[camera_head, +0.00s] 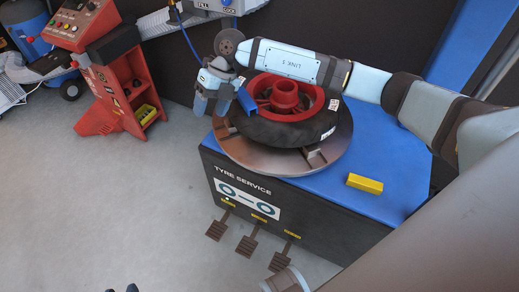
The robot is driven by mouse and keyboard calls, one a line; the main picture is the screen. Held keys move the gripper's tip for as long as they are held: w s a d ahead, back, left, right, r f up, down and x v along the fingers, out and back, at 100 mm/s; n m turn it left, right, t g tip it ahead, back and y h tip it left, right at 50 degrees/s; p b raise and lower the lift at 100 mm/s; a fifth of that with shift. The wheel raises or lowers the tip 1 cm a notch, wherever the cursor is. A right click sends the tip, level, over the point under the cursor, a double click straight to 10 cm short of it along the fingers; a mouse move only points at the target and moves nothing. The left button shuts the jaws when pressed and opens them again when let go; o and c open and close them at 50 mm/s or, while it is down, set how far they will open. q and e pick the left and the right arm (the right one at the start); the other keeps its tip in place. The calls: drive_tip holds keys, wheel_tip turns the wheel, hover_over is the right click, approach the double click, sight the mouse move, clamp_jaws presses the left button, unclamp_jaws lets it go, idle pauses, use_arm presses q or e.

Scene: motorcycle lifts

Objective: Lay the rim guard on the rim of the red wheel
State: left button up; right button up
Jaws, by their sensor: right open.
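The red wheel (318,100) lies flat in a black tyre (285,132) on the round turntable of the tyre machine (240,152). A small blue piece, which looks like the rim guard (247,101), sits at the left edge of the red rim. I cannot tell exactly how it seats there. My right arm reaches over the wheel from the right and hides its far side. My right gripper (209,104) is open, pointing down, left of the blue piece and apart from it. Only small dark tips, perhaps my left gripper, show at the bottom edge; their state is unclear.
A yellow block (365,184) lies on the machine's blue top (390,150), right of the turntable. Several pedals (247,246) stick out at the machine's front. A red cabinet (120,90) stands at the upper left. The grey floor (100,200) at left is clear.

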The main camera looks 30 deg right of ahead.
drive_tip(key=s+a+r+m+t+y, duration=0.1)
drive_tip(key=s+a+m+t+y, duration=0.15)
drive_tip(key=s+a+y, duration=0.45)
drive_tip(key=s+a+r+m+t+y, duration=0.2)
drive_tip(key=s+a+m+y, duration=0.25)
drive_tip(key=a+y, duration=0.4)
drive_tip(key=s+d+f+m+t+h, duration=0.4)
drive_tip(key=s+d+f+m+h, duration=0.3)
drive_tip(key=m, duration=0.6)
drive_tip(key=s+d+f+m+t+h, duration=0.4)
drive_tip(key=s+d+f+m+h, duration=0.2)
drive_tip(key=m, duration=0.8)
wheel_tip(320, 180, down, 5)
drive_tip(key=s+h, duration=0.2)
drive_tip(key=h, duration=0.2)
drive_tip(key=shift+s+d+r, duration=0.2)
drive_tip(key=shift+d, duration=0.2)
drive_tip(key=shift+t, duration=0.25)
